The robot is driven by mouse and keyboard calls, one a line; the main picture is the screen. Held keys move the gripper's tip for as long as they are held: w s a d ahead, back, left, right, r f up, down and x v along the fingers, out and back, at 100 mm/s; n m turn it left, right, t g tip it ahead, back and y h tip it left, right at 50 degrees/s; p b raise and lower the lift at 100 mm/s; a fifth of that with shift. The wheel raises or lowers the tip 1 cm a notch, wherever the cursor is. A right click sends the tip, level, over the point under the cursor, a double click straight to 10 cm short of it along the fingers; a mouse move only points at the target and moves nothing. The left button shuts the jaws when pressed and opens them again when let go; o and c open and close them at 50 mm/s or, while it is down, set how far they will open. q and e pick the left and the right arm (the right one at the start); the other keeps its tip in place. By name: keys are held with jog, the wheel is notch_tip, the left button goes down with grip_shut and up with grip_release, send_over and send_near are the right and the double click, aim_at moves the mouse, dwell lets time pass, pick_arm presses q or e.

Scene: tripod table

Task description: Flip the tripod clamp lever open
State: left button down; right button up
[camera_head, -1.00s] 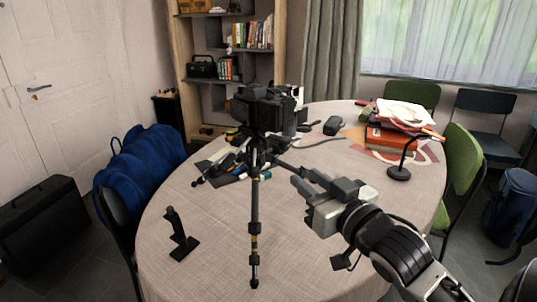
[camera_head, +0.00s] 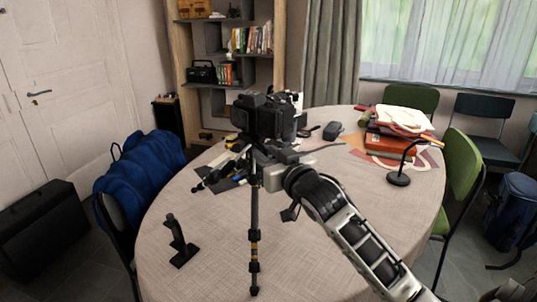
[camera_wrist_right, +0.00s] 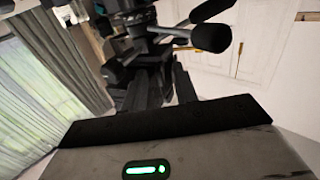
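A tripod (camera_head: 254,215) with a black camera (camera_head: 263,117) on its head stands upright at the round table. My right gripper (camera_head: 270,157) is up at the tripod head, just below the camera. In the right wrist view the dark tripod head (camera_wrist_right: 145,60) lies right beyond the gripper body, with a black rounded handle (camera_wrist_right: 209,38) at the upper right. The fingertips are hidden against the tripod head, and I cannot make out the clamp lever or whether the fingers touch it. My left gripper is not in view.
Pens and tools lie behind the tripod. The table's front right is clear apart from my arm.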

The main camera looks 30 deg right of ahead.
jog(key=shift+c, duration=0.3)
grip_shut()
pick_arm(q)
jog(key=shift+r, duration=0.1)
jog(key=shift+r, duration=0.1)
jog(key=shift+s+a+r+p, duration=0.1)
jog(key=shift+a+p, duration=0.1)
jog(key=shift+p, duration=0.75)
pick_arm(e)
jog(key=shift+d+n+y, duration=0.4)
jog(key=shift+n+y, duration=0.35)
jog(key=shift+y, duration=0.45)
jog(key=shift+d+n+y, duration=0.4)
jog(key=shift+n+y, duration=0.35)
jog(key=shift+y, duration=0.45)
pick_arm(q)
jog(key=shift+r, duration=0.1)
pick_arm(e)
jog(key=shift+o, duration=0.3)
grip_release()
